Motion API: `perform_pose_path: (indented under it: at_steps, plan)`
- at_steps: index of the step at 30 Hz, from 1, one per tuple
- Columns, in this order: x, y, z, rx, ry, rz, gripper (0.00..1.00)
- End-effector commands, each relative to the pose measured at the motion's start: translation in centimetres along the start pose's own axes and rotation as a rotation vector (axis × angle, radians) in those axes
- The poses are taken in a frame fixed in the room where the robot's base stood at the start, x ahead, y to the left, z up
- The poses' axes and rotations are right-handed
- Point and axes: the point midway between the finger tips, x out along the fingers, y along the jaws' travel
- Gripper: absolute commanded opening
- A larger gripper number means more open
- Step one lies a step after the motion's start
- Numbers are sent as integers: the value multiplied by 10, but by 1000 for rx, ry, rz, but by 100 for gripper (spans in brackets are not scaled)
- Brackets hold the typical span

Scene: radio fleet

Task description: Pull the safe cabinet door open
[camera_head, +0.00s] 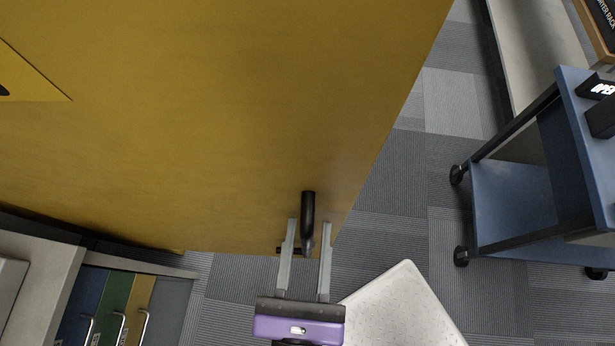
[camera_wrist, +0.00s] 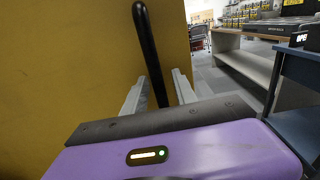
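The yellow safe cabinet door (camera_head: 215,110) fills the upper left of the head view, and it also fills the left of the wrist view (camera_wrist: 60,60). Its black handle (camera_head: 308,215) sits near the door's lower right edge, and it stands upright in the wrist view (camera_wrist: 150,50). My gripper (camera_head: 308,228), with a purple body and two grey fingers, reaches up to the handle. The fingers are apart, one on each side of the handle, with gaps visible. I cannot tell whether the door is ajar.
A blue wheeled cart (camera_head: 515,200) stands to the right on grey carpet tiles. A white speckled surface (camera_head: 405,310) lies at the bottom, right of my gripper. Coloured drawers (camera_head: 115,305) are at the lower left. Carpet (camera_head: 400,220) is clear between door and cart.

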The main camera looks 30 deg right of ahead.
Motion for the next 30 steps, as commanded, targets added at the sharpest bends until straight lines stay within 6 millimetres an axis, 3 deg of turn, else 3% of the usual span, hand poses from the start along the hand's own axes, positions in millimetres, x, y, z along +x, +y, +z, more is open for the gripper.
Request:
perform_pose_path:
  at_steps: [12, 24, 30]
  plan:
    - [-4, 1, 0, 1, 0, 2, 36]
    - [-62, 1, -2, -1, 2, 4, 36]
    - [-78, 0, -1, 0, 0, 3, 36]
